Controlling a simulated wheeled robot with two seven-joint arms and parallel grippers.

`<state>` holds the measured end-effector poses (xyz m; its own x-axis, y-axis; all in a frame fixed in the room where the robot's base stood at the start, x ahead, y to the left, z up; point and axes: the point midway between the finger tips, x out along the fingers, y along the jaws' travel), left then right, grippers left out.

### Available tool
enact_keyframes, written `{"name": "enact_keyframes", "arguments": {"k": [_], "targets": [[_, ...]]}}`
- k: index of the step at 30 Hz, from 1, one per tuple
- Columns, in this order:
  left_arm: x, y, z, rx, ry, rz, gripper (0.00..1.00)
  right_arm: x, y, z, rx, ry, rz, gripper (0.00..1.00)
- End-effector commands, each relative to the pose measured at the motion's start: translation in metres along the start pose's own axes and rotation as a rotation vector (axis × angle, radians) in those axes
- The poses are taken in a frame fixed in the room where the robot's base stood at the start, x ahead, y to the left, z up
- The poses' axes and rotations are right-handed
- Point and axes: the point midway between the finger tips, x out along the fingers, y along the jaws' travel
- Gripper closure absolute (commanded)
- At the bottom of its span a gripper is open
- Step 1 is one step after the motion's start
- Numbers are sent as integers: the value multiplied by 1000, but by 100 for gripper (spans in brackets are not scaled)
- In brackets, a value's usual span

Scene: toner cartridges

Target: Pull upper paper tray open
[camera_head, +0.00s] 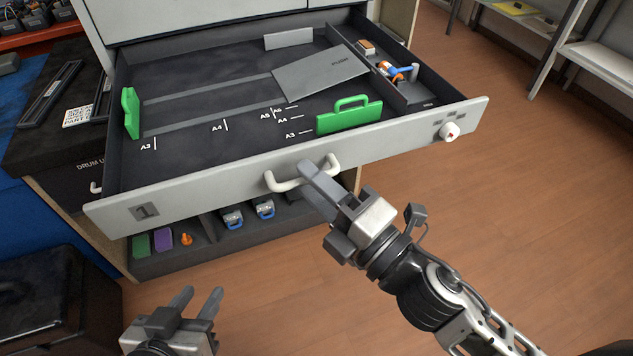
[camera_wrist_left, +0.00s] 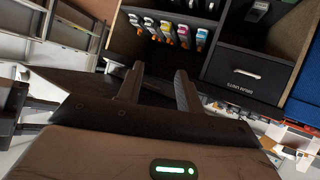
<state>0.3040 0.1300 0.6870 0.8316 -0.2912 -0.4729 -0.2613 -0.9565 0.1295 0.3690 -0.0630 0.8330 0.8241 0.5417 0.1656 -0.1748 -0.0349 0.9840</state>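The upper paper tray (camera_head: 205,177), marked 1, is pulled out of the light grey printer and shows its dark interior. Its pale handle (camera_head: 286,185) is at the middle of the front panel. My right gripper (camera_head: 312,176) is at this handle, its fingers close together around the bar and partly hiding it. My left gripper (camera_head: 196,301) is low at the front left, away from the tray, with its fingers apart and empty. It also shows open in the left wrist view (camera_wrist_left: 158,88).
Green paper guides (camera_head: 349,117) and a loose grey plate (camera_head: 318,75) are in the tray. A side compartment holds small parts. Below is a shelf (camera_head: 205,255) with coloured items. A dark box (camera_head: 45,310) stands at lower left. The wooden floor (camera_head: 540,200) is clear at right.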

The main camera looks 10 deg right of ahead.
Motion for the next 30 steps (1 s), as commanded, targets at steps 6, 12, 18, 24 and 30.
{"name": "enact_keyframes", "arguments": {"k": [6,12,18,24,30], "targets": [[1,0,-2,2,6,0,64,0,0,0,0,1,0,68],[5,-1,3,0,1,3,64,-13,-2,-1,3,0,-2,68],[18,0,24,-8,-36,17,64,-47,-5,-1,4,-1,-4,68],[34,2,48,-13,-89,39,64,-83,-5,0,3,-3,-5,68],[44,3,58,-13,-122,53,64,-116,-1,0,5,-5,-6,68]]}}
